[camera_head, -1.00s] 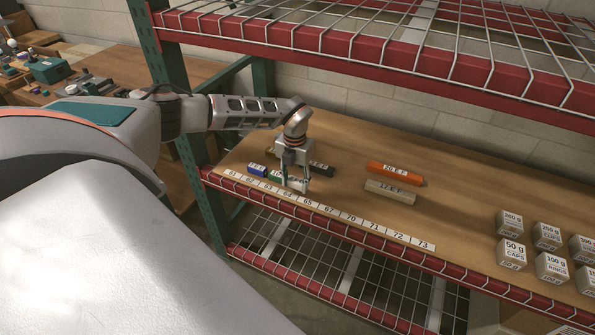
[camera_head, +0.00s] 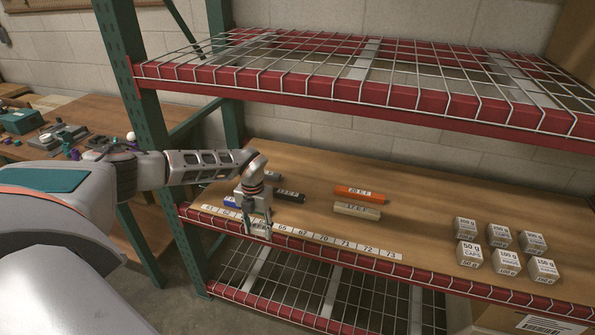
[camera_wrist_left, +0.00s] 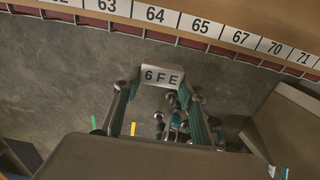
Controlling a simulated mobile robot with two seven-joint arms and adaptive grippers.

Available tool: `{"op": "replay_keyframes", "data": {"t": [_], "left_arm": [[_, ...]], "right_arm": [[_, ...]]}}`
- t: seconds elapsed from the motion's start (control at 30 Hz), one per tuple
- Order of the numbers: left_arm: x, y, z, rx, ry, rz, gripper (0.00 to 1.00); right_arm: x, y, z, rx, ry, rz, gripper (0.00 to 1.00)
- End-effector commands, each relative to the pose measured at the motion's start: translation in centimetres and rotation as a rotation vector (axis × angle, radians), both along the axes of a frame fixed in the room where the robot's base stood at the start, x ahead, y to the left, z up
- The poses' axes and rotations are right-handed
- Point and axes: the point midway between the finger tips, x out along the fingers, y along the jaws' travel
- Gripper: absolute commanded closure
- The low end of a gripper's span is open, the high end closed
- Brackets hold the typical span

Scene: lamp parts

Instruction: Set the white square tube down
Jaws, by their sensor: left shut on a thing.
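The white square tube (camera_wrist_left: 162,76), marked "6 F E", is held between the two fingers of my left gripper in the left wrist view. It shows small in the head view (camera_head: 259,232), at the shelf's front edge. My left gripper (camera_head: 257,221) is shut on it and points down. In the wrist view the tube is just outside the strip of number labels (camera_wrist_left: 196,27), with the floor behind it. My right gripper is not in view.
On the wooden shelf (camera_head: 430,225) lie an orange tube (camera_head: 360,194), a beige tube (camera_head: 357,210), a black tube (camera_head: 291,195) and a partly hidden blue tube (camera_head: 230,202). Several labelled grey boxes (camera_head: 469,254) stand at the right. A wire shelf (camera_head: 350,75) is above.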

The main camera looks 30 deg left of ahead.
Motion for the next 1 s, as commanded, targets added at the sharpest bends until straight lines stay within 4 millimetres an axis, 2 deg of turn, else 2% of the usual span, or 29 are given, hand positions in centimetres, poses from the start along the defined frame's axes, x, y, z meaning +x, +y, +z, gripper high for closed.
{"op": "replay_keyframes", "data": {"t": [0.23,0.37,0.67,1.0], "left_arm": [[0.1,-0.2,0.2,-0.001,-0.001,-0.018,0.8],[0.6,-1.6,1.2,-0.001,-0.004,-0.137,0.8],[1.7,-8.5,6.5,0.002,-0.006,-0.781,0.8],[0.5,-15.4,12.4,0.004,-0.003,-1.576,0.8]], "right_arm": [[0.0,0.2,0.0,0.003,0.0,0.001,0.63],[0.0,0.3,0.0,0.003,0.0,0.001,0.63],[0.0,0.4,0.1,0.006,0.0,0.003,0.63],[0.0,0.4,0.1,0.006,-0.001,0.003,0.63]]}}
